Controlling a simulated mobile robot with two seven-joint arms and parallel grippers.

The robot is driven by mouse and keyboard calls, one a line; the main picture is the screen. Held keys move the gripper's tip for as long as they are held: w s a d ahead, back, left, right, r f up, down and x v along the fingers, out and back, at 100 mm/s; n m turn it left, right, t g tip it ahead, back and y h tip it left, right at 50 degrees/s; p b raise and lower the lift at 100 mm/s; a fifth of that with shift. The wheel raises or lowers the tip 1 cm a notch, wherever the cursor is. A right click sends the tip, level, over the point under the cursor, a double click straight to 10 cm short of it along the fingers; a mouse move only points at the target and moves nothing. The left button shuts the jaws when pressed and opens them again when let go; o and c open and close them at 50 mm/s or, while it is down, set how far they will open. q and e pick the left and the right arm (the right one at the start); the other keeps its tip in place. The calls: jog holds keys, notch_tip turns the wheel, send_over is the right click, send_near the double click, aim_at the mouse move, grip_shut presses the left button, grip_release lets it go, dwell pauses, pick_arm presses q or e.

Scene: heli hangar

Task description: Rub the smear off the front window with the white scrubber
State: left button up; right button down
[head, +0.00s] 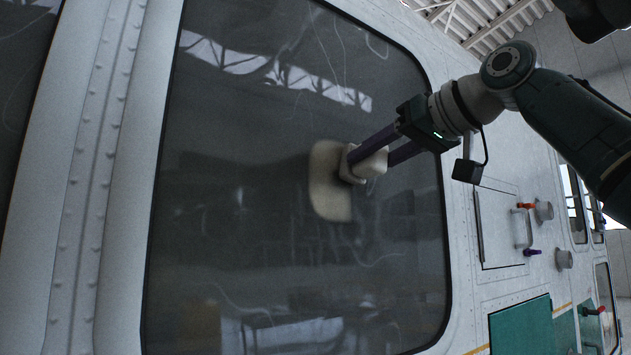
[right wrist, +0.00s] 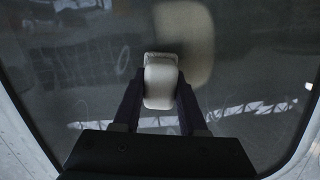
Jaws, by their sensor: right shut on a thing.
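The front window (head: 240,130) is a large dark pane that fills the middle of the head view. A pale beige smear (head: 328,190) with rounded corners lies on the glass, right of the pane's middle. It also shows in the right wrist view (right wrist: 195,45). My right gripper (head: 372,158) is shut on the white scrubber (head: 371,165), a small off-white block with a flat pad facing the glass. The scrubber overlaps the smear's right side in the head view and hides part of it. I cannot tell whether the pad touches the glass. My left gripper is not in view.
A pale riveted frame (head: 90,170) borders the window on the left. Right of the window, the body side carries a handle (head: 522,228), round knobs (head: 564,259) and a green panel (head: 521,327). Thin pale scratches and roof reflections cross the glass.

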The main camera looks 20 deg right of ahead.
jog(key=a, duration=0.1)
jog(key=a+b, duration=0.1)
jog(key=a, duration=0.1)
jog(key=shift+s+f, duration=0.15)
jog(key=shift+s, duration=0.25)
jog(key=shift+s+a+b, duration=0.2)
jog(key=shift+s+a, duration=0.15)
jog(key=shift+a, duration=0.5)
jog(key=shift+s+a+b, duration=0.15)
jog(key=shift+s+a, duration=0.15)
jog(key=shift+a, duration=0.5)
jog(key=shift+s+a+b, duration=0.2)
jog(key=shift+s+a, duration=0.15)
jog(key=shift+a, duration=0.5)
